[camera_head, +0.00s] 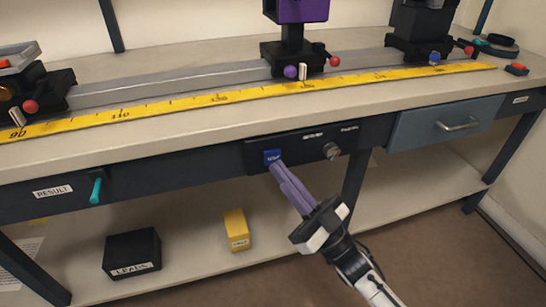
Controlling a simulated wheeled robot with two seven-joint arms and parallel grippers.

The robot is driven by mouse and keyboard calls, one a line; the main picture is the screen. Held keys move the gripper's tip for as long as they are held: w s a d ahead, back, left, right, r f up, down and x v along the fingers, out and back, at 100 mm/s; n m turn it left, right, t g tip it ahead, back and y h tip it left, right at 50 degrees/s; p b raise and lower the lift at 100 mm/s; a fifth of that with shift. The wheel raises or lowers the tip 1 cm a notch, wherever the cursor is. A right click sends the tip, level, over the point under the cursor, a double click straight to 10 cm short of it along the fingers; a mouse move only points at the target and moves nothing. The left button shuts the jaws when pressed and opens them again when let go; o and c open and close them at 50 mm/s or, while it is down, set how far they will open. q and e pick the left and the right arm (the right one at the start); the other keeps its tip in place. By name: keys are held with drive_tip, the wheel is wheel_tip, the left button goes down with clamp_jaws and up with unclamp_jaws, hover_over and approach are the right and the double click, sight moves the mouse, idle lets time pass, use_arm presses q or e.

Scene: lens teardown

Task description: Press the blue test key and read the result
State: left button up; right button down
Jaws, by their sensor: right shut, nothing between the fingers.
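The blue test key (272,156) sits on a dark panel (310,143) on the front edge of the bench. My right gripper (275,168) is shut, with its purple fingers together and nothing between them. Its fingertips are at the lower edge of the blue key and appear to touch it; how far the key is pushed in cannot be told. A white RESULT label (53,191) is on the bench front at the left, beside a teal lever (96,190) that points down. No readout is legible. My left gripper is not in view.
A rail (180,90) with carriages and a yellow ruler (200,103) run along the benchtop. A round knob (332,151) is right of the key. A blue-grey drawer (445,125) is farther right. A black box (132,253) and yellow box (237,230) stand on the lower shelf.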

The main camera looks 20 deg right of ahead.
drive_tip(key=shift+w, duration=0.15)
idle(0.6)
drive_tip(key=shift+w, duration=0.3)
drive_tip(key=shift+w, duration=0.35)
idle(0.6)
drive_tip(key=shift+s, duration=0.8)
drive_tip(key=s+p, duration=0.3)
drive_tip(key=s, duration=0.2)
drive_tip(key=shift+d, duration=0.1)
